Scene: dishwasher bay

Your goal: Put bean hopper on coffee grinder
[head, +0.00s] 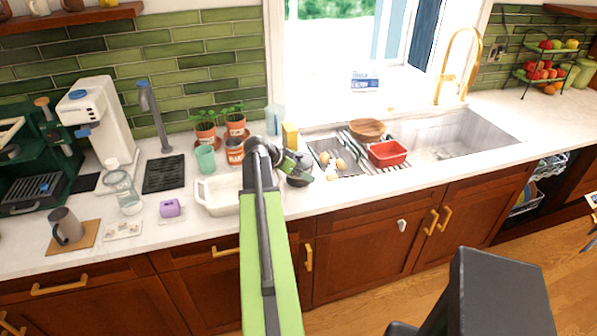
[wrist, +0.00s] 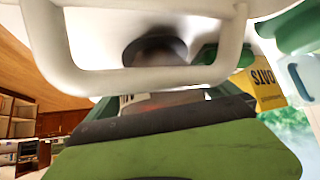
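A clear, hopper-like vessel (head: 119,182) stands on the counter at the left, with a clear bottle-like body behind or below it; I cannot tell surely that it is the bean hopper. A tall white machine (head: 103,125) with a blue part on top stands against the tiles behind it and may be the coffee grinder. My gripper (head: 291,164) is at mid-counter, beside the white baking dish (head: 220,196) and well right of the vessel. Its fingertips are hard to make out. In the wrist view, a white handle (wrist: 150,82) crosses close to the camera.
A dark green machine (head: 28,165) is at the far left. A mug (head: 67,226), purple block (head: 170,208), potted plants (head: 220,122) and yellow oats box (head: 290,136) crowd the counter; the box shows in the wrist view (wrist: 266,90). The sink (head: 450,138) is right.

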